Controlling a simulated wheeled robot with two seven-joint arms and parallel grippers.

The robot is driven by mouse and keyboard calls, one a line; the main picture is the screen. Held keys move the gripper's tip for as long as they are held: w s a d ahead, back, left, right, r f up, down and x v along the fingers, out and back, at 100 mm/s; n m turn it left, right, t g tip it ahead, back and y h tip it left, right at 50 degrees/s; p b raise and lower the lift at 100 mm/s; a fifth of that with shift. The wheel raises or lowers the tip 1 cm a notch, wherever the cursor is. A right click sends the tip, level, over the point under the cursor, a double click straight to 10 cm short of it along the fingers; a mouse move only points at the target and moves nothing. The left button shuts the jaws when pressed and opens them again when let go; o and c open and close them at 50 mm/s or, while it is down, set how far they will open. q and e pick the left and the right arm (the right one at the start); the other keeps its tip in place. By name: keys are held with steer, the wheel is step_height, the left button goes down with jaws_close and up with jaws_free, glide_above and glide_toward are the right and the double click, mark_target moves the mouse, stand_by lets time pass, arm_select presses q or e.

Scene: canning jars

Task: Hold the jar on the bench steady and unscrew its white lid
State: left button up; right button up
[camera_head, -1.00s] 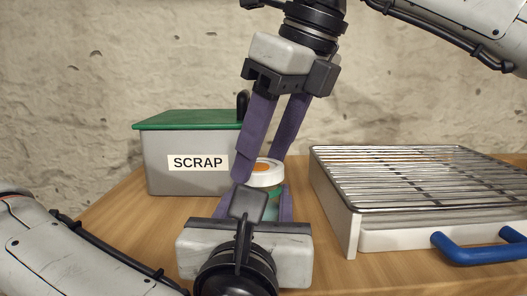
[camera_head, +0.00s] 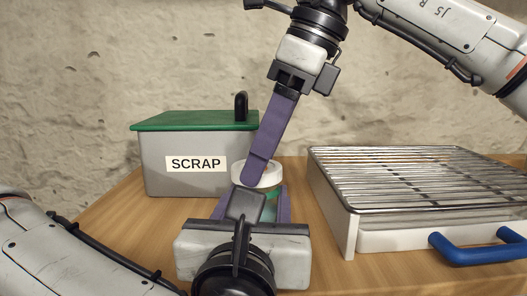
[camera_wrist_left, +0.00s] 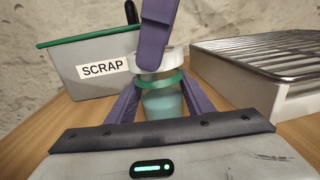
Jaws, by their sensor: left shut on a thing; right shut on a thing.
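The jar (camera_wrist_left: 163,103), pale blue-green with a green band near its top, stands upright on the wooden bench. In the head view only a sliver of the jar (camera_head: 269,212) shows behind my left gripper (camera_head: 255,203). That gripper is shut on the jar's body, one purple finger on each side. The white lid (camera_head: 271,177) is at the jar's top and also shows in the left wrist view (camera_wrist_left: 180,58). My right gripper (camera_head: 255,174) reaches down from above, shut on the lid. Its near finger covers part of the lid. I cannot tell how loose the lid is.
A grey SCRAP bin (camera_head: 160,181) with a green cover (camera_head: 180,121) stands behind and left of the jar. A wire rack (camera_head: 420,175) on a white tray with a blue handle (camera_head: 470,255) stands close on the right. Bare bench (camera_head: 320,240) shows between.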

mark_target(276, 165)
steer(key=n, duration=0.2)
steer(key=n+g, duration=0.1)
steer(key=n, duration=0.1)
steer(key=shift+w+g, duration=0.15)
steer(key=shift+g, duration=0.15)
steer(key=o, duration=1.2)
steer(key=shift+o, duration=0.2)
steer(key=v, duration=0.4)
steer(key=shift+d+r, duration=0.15)
steer(key=shift+r, duration=0.15)
steer(key=d, duration=0.3)
steer(key=w+d, duration=0.1)
steer(key=d, duration=0.5)
steer(key=shift+w+d+r, duration=0.15)
steer(key=shift+w+r, duration=0.05)
steer(key=shift+w, duration=0.05)
steer(key=shift+w+d, duration=0.2)
steer(key=shift+d, duration=1.2)
